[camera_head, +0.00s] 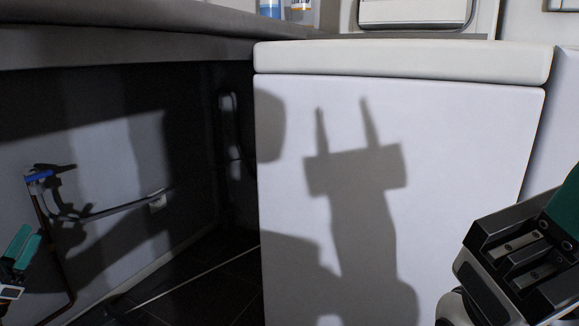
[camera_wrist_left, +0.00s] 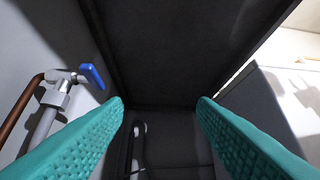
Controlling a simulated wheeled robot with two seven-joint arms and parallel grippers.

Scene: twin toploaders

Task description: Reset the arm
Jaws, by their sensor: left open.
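My left gripper (camera_head: 22,248) shows at the left edge of the head view, with teal finger pads, low beneath the counter. In the left wrist view its two teal fingers (camera_wrist_left: 162,102) stand wide apart with nothing between them. My right gripper (camera_head: 520,255) is at the lower right edge of the head view, in front of the white machine (camera_head: 400,110). Only its dark body and part of a teal finger show, and its fingertips are out of frame.
The counter (camera_head: 120,38) overhangs a dark recess. A blue-handled valve (camera_head: 38,177) with pipes is on the wall there; in the wrist view its blue handle (camera_wrist_left: 92,76) is left of the fingers. A gripper-shaped shadow falls on the machine's front. Bottles (camera_head: 300,8) stand above.

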